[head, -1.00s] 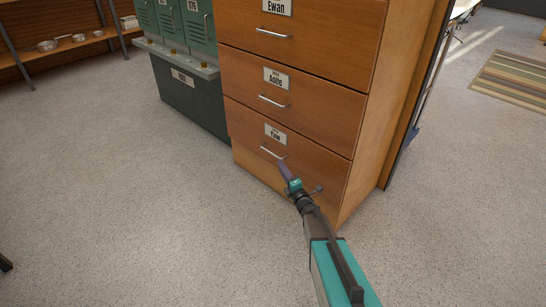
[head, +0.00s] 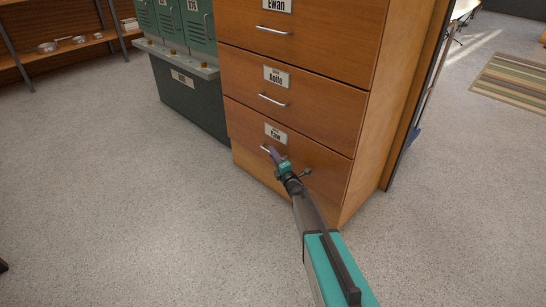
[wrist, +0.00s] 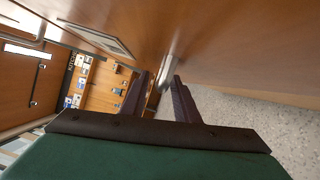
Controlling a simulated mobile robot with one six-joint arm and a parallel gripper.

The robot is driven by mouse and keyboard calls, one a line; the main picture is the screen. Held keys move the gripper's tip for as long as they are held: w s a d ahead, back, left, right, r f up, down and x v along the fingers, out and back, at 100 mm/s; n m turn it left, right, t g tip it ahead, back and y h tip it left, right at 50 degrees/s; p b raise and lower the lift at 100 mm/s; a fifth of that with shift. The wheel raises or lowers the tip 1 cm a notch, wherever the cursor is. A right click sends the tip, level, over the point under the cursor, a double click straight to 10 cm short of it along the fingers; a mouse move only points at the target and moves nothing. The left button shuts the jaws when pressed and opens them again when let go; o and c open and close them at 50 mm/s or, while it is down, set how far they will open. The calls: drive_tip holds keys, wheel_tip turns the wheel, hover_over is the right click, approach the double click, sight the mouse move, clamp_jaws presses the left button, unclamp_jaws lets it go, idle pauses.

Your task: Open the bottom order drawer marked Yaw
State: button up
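The bottom drawer (head: 322,164) of the wooden cabinet carries a white label (head: 275,134) reading Yaw. It looks shut, its front in line with the drawers above. Its slim metal handle (head: 264,148) lies below the label, partly hidden by my gripper (head: 272,152). In the wrist view my gripper (wrist: 161,76) has its two dark fingers apart, with the handle (wrist: 170,68) showing between the fingertips, nearer the right one. I cannot tell whether either finger touches it.
The Aoife drawer (head: 315,111) and the Ewan drawer (head: 325,38) above look shut. Green lockers (head: 172,22) over a dark green chest (head: 188,93) stand left of the cabinet. The speckled floor (head: 130,200) in front is clear. A striped rug (head: 515,80) lies at the far right.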

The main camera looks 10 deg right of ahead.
clamp_jaws()
drive_tip(key=shift+a, duration=0.15)
